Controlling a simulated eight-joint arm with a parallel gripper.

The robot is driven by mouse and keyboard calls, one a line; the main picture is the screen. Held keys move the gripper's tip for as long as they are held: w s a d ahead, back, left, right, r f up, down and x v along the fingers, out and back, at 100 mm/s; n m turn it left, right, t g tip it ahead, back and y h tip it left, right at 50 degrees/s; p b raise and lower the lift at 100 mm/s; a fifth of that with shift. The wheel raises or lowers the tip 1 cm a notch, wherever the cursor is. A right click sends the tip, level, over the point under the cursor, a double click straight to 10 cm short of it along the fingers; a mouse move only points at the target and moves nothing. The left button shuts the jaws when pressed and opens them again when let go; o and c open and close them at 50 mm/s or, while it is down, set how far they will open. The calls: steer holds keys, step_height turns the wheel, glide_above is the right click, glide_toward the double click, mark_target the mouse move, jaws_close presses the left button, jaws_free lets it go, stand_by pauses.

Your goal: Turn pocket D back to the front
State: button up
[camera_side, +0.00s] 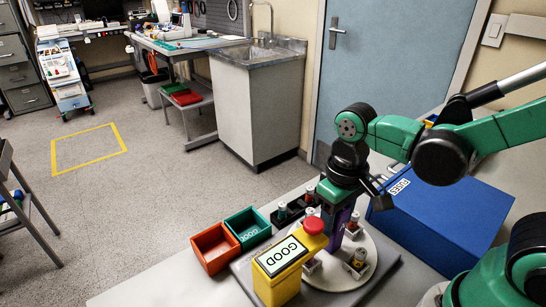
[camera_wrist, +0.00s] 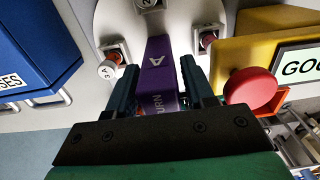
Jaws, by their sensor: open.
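A round pale turntable (camera_side: 378,258) stands on a grey base and carries several small square pockets with capped fuse-like cylinders. One pocket (camera_side: 357,264) is at its right front. In the wrist view, one pocket (camera_wrist: 113,58) is left of my gripper and another (camera_wrist: 207,36) is right. I cannot make out a letter D on any pocket.
A yellow box (camera_side: 277,284) with a "GOOD" panel and red button (camera_side: 313,225) stands close in front of the turntable. Red (camera_side: 212,250) and green (camera_side: 247,230) bins stand left. A blue "FUSES" case (camera_side: 440,220) is right behind. The table's left front is clear.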

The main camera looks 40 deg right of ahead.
steer(key=shift+f, duration=0.2)
jaws_close()
stand_by(1.4)
